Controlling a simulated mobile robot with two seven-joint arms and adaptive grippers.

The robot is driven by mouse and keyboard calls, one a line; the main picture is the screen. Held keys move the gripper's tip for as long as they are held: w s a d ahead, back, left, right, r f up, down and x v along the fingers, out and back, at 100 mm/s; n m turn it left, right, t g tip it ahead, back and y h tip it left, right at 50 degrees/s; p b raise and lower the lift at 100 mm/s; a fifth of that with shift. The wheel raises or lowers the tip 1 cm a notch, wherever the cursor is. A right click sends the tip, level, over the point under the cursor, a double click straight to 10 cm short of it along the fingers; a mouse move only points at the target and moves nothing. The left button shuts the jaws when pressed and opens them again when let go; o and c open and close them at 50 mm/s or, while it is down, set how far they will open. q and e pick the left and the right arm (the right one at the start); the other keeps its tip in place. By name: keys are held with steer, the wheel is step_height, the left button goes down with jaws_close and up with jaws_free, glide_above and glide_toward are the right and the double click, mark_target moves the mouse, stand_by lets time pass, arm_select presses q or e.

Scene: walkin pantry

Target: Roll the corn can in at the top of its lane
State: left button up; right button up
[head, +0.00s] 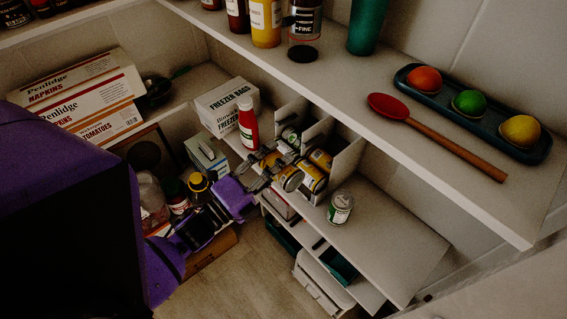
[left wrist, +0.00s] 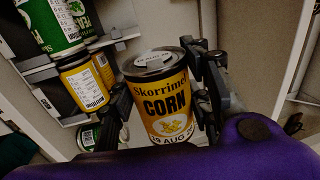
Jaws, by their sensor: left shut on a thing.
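The corn can (left wrist: 165,105), yellow with a black "CORN" label and a grey lid, is between the fingers of my left gripper (left wrist: 162,92) in the left wrist view. The gripper is shut on its sides. In the head view my left gripper (head: 266,168) is at the front of the lane rack, whose pale upright dividers (head: 347,164) separate rows of cans. Yellow cans (head: 313,178) are close beside the fingers there. I cannot clearly tell the held can from them in that view. Another yellow can (left wrist: 84,82) lies behind, left of the held one. My right gripper is not in view.
A green-and-white can (head: 340,207) stands on the shelf right of the lanes, with bare shelf (head: 385,245) beyond it. A red bottle (head: 248,128) and a freezer bags box (head: 228,105) stand left. An upper shelf with a red spoon (head: 435,137) overhangs the rack.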

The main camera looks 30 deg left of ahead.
arm_select(q)
steer(key=shift+w+d+r, duration=0.1)
steer(key=shift+w+d, duration=0.05)
steer(key=shift+w, duration=0.05)
steer(key=shift+w+d, duration=0.2)
steer(key=shift+w, duration=0.2)
steer(key=shift+w+d, duration=0.15)
steer(key=shift+w, duration=0.4)
steer(key=x, duration=0.4)
steer(key=f+b+x, duration=0.1)
steer(key=x, duration=0.3)
steer(key=f+b+x, duration=0.1)
steer(key=x, duration=0.3)
steer(key=shift+w+d, duration=0.1)
steer(key=shift+w, duration=0.2)
steer(key=shift+f+b, duration=0.65)
steer(key=shift+f, duration=0.1)
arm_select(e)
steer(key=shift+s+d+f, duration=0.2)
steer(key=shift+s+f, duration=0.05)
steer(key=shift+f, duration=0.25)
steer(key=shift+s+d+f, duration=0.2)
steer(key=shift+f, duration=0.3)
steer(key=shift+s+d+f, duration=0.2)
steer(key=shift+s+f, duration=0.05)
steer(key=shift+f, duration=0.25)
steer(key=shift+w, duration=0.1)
